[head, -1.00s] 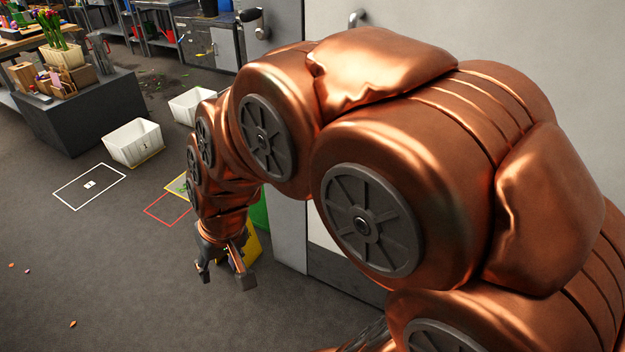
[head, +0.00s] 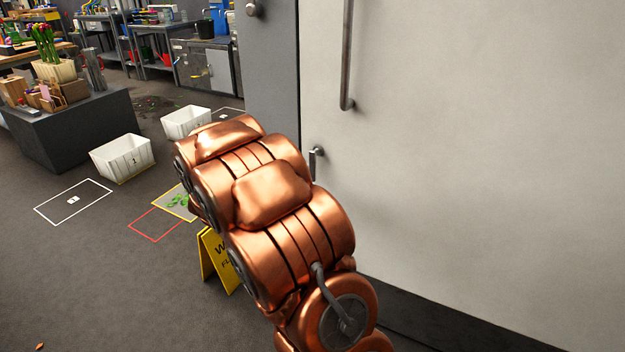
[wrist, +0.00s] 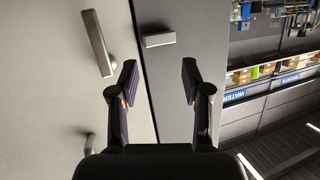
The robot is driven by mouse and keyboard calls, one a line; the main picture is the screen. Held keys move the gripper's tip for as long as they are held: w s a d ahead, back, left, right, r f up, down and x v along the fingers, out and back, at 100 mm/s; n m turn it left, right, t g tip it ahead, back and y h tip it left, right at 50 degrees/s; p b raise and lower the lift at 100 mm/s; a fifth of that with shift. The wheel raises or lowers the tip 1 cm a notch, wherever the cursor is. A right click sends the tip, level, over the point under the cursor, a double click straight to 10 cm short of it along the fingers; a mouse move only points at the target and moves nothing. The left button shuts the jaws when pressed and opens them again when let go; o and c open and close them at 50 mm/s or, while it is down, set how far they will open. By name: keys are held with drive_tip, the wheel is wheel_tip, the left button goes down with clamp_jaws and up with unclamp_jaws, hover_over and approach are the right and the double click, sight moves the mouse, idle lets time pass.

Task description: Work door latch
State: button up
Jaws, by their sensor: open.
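The pale door (head: 460,150) fills the right of the head view, with a long vertical bar handle (head: 347,60) and a small metal lever (head: 316,160) near its left edge. A metal knob (head: 253,8) sits on the grey panel left of the door. In the wrist view, my gripper (wrist: 158,65) is open and empty. A short metal lever (wrist: 158,40) shows beyond the gap between its fingertips, apart from them. A longer bar (wrist: 97,42) lies left of the door seam. My gripper is hidden behind my arm in the head view.
A yellow wet-floor sign (head: 216,262) stands beneath my arm, partly hidden. White bins (head: 123,157) and a dark block (head: 70,125) with tulips are at left. Floor markings (head: 73,201) lie nearby. Shelves (wrist: 270,75) show right in the wrist view.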

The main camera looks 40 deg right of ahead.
sight(312, 167)
drive_tip(key=shift+s+d+f+m+g+h+b, duration=0.45)
drive_tip(key=shift+d+h, duration=0.3)
drive_tip(key=shift+d, duration=1.55)
drive_tip(key=shift+s+d+f+m+g+h+b, duration=0.2)
drive_tip(key=shift+s+d+f+g+h+b, duration=0.4)
drive_tip(key=shift+d, duration=1.75)
drive_tip(key=shift+s+d+f+m+g+h+b, duration=0.35)
drive_tip(key=shift+d+h+b, duration=0.4)
drive_tip(key=shift+d, duration=1.55)
clamp_jaws()
